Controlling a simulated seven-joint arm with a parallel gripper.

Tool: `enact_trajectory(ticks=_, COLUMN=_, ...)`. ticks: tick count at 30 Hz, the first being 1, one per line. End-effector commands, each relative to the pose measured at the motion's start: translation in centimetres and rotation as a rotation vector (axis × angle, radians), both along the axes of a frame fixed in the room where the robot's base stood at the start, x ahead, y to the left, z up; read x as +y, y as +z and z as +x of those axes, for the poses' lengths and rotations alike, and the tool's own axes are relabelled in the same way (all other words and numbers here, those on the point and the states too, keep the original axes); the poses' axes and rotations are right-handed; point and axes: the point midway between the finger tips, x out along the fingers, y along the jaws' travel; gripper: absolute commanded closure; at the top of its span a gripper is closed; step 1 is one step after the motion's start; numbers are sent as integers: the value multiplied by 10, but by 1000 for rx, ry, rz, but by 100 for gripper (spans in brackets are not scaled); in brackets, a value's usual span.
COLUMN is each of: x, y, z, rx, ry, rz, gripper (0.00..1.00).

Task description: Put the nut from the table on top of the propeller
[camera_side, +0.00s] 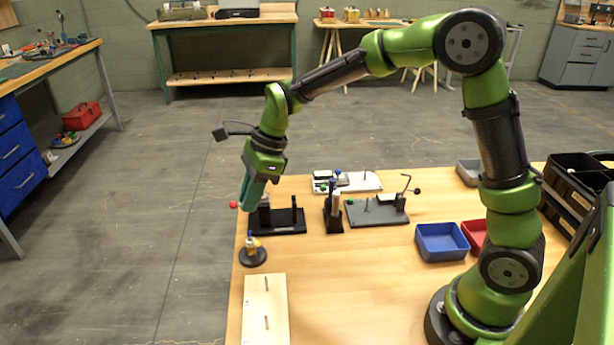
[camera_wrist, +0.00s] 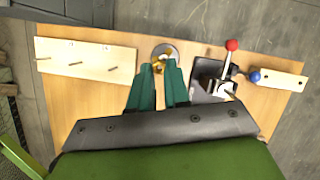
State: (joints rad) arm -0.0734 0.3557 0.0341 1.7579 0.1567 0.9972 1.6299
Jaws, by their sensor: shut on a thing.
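My gripper (camera_side: 246,207) reaches down near the table's left edge in the side view. Its teal fingers also show in the wrist view (camera_wrist: 158,67), closed on a small brass-coloured piece, apparently the nut (camera_wrist: 158,68), which the fingers mostly cover. The propeller (camera_side: 252,242), small and yellowish, stands upright on a round dark base (camera_side: 252,259) in the side view, below my fingertips. In the wrist view the propeller (camera_wrist: 162,52) shows just beyond the fingertips, over the round base. The nut cannot be made out in the side view. My fingertips look apart from the propeller.
A black fixture (camera_side: 290,228) with a red-knobbed lever (camera_wrist: 232,45) stands close to my fingers. A pale wooden board with pegs (camera_side: 265,319) lies at the front left. Other clamp fixtures (camera_side: 378,211) stand farther right, then a blue bin (camera_side: 442,242) and a red bin (camera_side: 474,235).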

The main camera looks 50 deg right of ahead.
Motion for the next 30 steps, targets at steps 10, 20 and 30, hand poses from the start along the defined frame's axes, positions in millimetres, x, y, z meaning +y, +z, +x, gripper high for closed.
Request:
enact_trajectory(ticks=10, x=-1, y=-27, z=0, rx=1, ry=-3, rz=1, gripper=100)
enact_trajectory(ticks=20, x=-1, y=-49, z=1, rx=-1, ry=-4, rz=1, gripper=100)
enact_trajectory(ticks=30, x=-1, y=-50, z=1, rx=-2, ry=-4, rz=1, gripper=100)
